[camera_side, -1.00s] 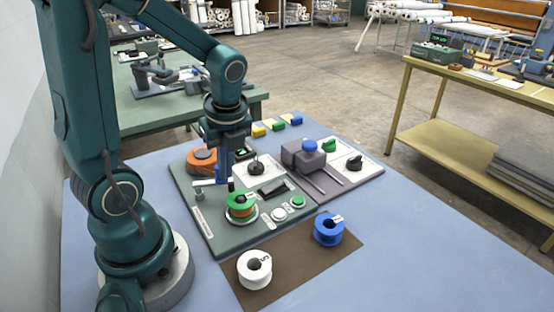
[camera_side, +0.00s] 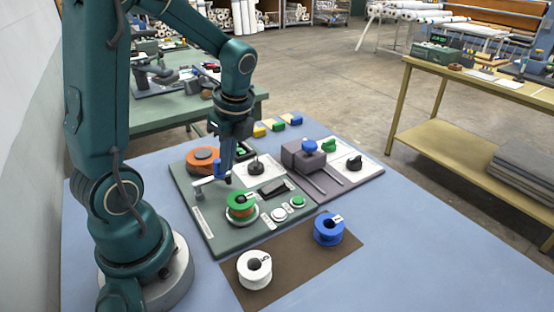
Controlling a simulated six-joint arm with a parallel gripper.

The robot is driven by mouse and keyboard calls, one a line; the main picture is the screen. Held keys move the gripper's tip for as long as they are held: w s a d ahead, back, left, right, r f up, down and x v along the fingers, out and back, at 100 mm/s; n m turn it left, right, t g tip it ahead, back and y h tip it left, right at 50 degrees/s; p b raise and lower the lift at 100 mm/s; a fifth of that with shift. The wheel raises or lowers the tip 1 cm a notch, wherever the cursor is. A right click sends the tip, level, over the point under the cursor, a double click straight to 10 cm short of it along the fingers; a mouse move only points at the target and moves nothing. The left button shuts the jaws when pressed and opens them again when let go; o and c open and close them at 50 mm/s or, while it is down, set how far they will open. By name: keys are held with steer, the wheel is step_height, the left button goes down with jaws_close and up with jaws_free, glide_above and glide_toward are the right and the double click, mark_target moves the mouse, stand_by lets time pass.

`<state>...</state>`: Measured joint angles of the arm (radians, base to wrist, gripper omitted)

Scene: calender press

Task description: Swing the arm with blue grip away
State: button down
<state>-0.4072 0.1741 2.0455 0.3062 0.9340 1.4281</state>
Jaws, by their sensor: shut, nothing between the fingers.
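The swing arm (camera_side: 205,181) is a short pale bar on a grey post at the left of the green panel. Its upright blue grip (camera_side: 219,168) stands at the bar's right end. My gripper (camera_side: 228,179) points down with its fingers shut and empty, close to the right side of the blue grip. I cannot tell whether they touch.
An orange spool (camera_side: 203,160) sits behind the swing arm. A black knob (camera_side: 257,167) and green button (camera_side: 298,202) are to the right. A white spool (camera_side: 254,268) and blue spool (camera_side: 328,229) stand on the brown mat (camera_side: 300,270). The blue table is clear at right.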

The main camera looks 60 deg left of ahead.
steer(key=shift+w+d, duration=0.15)
steer(key=shift+d, duration=0.3)
steer(key=d, duration=0.2)
steer(key=w+d, duration=0.1)
steer(key=shift+d+r, duration=0.15)
steer(key=shift+r, duration=0.1)
steer(key=v, duration=0.9)
steer(key=shift+r, duration=0.25)
steer(key=shift+s, duration=0.1)
steer(key=s+d+f+n+t+h, duration=0.2)
steer(key=s+d+n+t, duration=0.4)
steer(key=n, duration=0.7)
steer(key=shift+d+n+t+h, duration=0.3)
steer(key=shift+d+n, duration=0.1)
steer(key=shift+d, duration=0.65)
